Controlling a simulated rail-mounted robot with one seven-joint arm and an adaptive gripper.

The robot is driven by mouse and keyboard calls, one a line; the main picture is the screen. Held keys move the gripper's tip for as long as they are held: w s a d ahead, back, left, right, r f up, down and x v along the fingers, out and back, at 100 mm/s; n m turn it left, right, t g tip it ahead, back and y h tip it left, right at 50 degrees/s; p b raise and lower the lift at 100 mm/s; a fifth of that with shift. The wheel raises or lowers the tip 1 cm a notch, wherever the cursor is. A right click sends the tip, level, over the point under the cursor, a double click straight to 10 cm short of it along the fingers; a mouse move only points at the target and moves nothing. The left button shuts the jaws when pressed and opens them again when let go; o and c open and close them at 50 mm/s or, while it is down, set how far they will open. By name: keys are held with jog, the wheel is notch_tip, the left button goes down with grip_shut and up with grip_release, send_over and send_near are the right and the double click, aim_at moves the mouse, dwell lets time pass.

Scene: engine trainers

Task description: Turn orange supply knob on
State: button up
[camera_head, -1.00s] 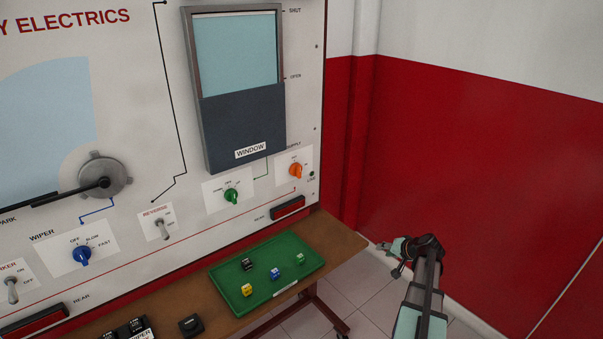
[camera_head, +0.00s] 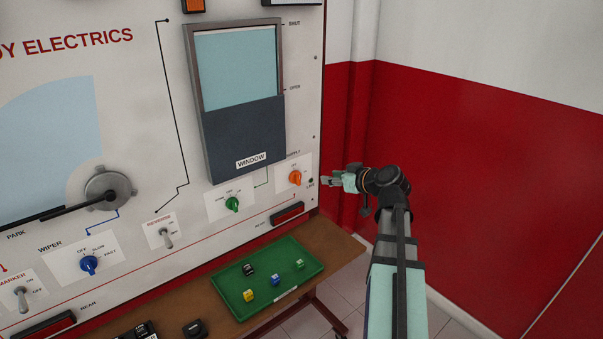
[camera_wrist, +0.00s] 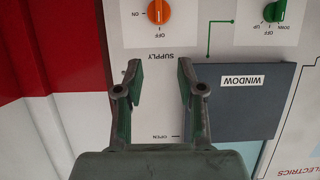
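The orange supply knob (camera_head: 295,178) is on a white plate at the lower right of the upright panel. In the wrist view, which is upside down, the knob (camera_wrist: 158,11) is at the top edge, its ridge in line with the OFF mark; ON is to its side. My gripper (camera_head: 326,181) is just right of the knob, apart from it. In the wrist view my gripper (camera_wrist: 158,72) is open, with nothing between its two fingers, and the knob is beyond the fingertips.
The green window knob (camera_head: 232,204) is left of the orange one; the window unit (camera_head: 243,140) is above. A red light strip (camera_head: 288,214) is below. A green tray (camera_head: 232,300) with several small cubes sits on the wooden ledge (camera_head: 337,253). A red wall (camera_head: 480,170) is at right.

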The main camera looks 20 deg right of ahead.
aim_at(300, 174)
jog(key=p+x, duration=0.4)
jog(key=x, duration=1.3)
jog(key=shift+w+f, duration=0.1)
grip_shut()
